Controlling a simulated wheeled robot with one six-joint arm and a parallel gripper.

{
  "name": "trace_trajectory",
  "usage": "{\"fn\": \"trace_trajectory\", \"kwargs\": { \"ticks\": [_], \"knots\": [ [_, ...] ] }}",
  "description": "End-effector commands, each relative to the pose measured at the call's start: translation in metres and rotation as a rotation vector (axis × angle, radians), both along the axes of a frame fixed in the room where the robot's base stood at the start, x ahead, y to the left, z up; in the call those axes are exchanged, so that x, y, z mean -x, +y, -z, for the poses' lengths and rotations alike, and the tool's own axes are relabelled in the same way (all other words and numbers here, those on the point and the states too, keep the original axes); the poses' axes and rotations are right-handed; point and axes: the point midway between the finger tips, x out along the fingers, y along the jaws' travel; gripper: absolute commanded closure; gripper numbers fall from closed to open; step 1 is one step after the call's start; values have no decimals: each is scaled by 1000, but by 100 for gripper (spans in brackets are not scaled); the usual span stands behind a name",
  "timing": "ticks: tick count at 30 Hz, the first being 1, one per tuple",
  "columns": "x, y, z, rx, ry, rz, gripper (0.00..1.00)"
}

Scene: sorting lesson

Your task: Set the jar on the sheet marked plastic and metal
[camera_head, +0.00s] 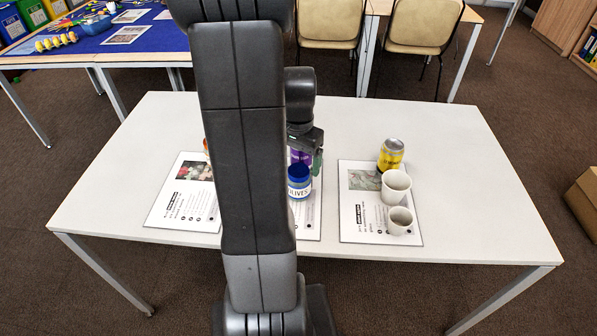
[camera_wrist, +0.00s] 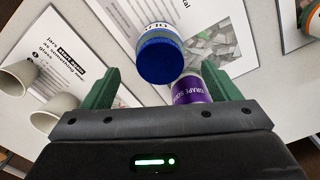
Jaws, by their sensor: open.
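The jar (camera_head: 299,186), labelled olives with a blue lid, stands upright on the middle sheet (camera_head: 312,222), partly hidden by my arm. In the wrist view the jar (camera_wrist: 160,62) shows lid-first between the green fingertips. My gripper (camera_wrist: 158,72) is open; I cannot tell whether a finger touches the jar. In the head view my gripper (camera_head: 312,157) is just behind the jar. A purple grape soda can (camera_wrist: 190,92) stands close beside the jar, partly hidden by my gripper. The left sheet (camera_head: 180,212) and right sheet (camera_head: 365,230) have headings too small to read.
The right sheet holds a yellow can (camera_head: 390,154) and two pale cups, a larger (camera_head: 396,187) and a smaller (camera_head: 400,222). An orange item (camera_head: 206,147) peeks out beside my arm at the left sheet. The white table (camera_head: 480,200) is clear at its right end.

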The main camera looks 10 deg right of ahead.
Motion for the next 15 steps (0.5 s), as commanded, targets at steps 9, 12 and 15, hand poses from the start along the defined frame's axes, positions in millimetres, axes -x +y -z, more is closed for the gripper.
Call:
{"fn": "trace_trajectory", "kwargs": {
  "ticks": [9, 12, 15],
  "knots": [
    [0, 0, -42, 1, -1, 0, 18],
    [0, 0, -44, 0, 0, 0, 18],
    [0, 0, -44, 0, 0, 0, 18]
  ]
}}
